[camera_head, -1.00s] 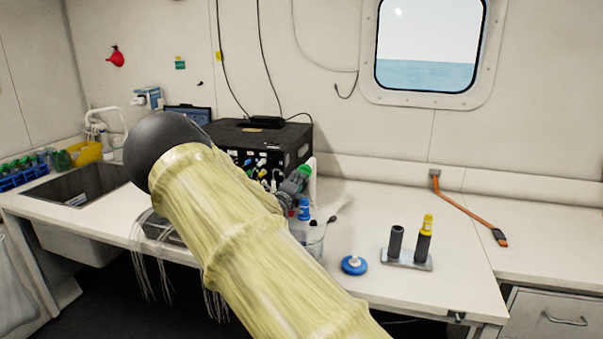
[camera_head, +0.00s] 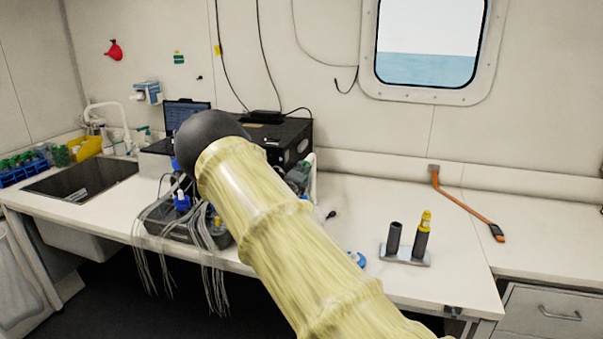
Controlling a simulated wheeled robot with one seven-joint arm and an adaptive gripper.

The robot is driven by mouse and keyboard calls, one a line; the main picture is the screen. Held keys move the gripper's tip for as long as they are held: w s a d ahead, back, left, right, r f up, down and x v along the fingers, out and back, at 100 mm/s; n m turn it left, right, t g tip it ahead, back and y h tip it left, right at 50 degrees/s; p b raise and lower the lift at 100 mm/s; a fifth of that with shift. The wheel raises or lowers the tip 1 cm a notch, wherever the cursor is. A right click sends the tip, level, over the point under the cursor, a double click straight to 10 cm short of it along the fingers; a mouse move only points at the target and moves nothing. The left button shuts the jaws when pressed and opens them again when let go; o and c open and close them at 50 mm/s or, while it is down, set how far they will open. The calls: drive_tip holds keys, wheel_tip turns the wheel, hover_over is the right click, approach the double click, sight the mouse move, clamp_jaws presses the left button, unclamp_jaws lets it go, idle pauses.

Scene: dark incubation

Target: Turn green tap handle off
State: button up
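My arm, in a yellowish sleeve with a dark round joint, crosses the middle of the head view and covers much of the bench behind it. I cannot make out my gripper; the arm hides that area. A dark grey-green part (camera_head: 298,176) peeks out at the arm's right edge, beside a white upright post. I cannot tell whether it is the green tap handle or something else. The black equipment box (camera_head: 285,135) behind is partly covered, and its front is mostly hidden.
A dark tray of apparatus with blue parts and hanging pale tubes (camera_head: 160,222) sits left of my arm. A sink (camera_head: 85,178) is farther left. A holder with two dark cylinders (camera_head: 405,257) stands at the right. A blue item (camera_head: 357,258) is partly hidden. The right bench is mostly clear.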

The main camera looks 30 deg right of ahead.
clamp_jaws()
drive_tip(key=shift+f+m+b, duration=0.2)
drive_tip(key=shift+m+b, duration=0.1)
drive_tip(key=shift+b, duration=0.25)
drive_tip(key=m+b, duration=1.3)
drive_tip(key=b, duration=0.9)
drive_tip(key=shift+m+b, duration=0.3)
